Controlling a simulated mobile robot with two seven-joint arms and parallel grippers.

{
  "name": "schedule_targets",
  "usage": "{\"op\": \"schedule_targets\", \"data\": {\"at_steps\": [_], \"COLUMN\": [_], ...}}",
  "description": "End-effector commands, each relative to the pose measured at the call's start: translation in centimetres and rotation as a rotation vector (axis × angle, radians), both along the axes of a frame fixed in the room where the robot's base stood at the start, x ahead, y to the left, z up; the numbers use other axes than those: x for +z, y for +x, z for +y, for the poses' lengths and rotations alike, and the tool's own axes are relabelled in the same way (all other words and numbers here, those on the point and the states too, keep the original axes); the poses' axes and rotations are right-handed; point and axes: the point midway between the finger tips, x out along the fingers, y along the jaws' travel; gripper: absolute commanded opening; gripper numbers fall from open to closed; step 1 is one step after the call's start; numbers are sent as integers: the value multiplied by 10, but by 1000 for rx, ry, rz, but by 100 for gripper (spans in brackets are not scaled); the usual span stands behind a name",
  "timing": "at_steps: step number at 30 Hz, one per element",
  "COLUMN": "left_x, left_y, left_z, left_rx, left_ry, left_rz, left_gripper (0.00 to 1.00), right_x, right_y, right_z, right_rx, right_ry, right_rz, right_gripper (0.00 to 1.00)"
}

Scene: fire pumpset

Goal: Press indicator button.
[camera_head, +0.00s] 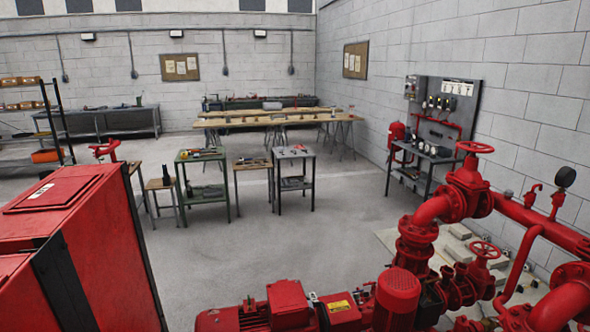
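No indicator button can be made out for certain. A large red cabinet (95,240) stands close at the left; its top and one side show, with a small white label (42,191) on the top. A red pump set (300,308) with pipes, valves and a yellow-labelled box (339,307) fills the lower right. A grey wall panel (445,105) at the far right carries small gauges or devices, too small to read. Neither of my grippers is in view.
Small work tables (202,190) stand mid-room, with a long wooden bench (270,120) behind them. A shelf (60,120) is at the far left. A handwheel (475,147) and pressure gauge (565,177) rise at the right. Grey floor (280,243) between cabinet and pump is clear.

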Motion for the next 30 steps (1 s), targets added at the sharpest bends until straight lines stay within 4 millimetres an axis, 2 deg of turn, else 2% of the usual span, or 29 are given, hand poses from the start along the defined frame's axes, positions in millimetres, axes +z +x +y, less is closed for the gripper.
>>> {"op": "schedule_targets", "data": {"at_steps": [1,11,30], "left_x": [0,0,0], "left_y": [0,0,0], "left_z": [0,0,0], "left_rx": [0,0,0], "left_ry": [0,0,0], "left_rz": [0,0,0], "left_gripper": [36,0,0], "right_x": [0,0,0], "right_y": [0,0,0], "right_z": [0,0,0], "right_rx": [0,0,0], "right_ry": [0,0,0], "right_rz": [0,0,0], "right_gripper": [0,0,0]}}
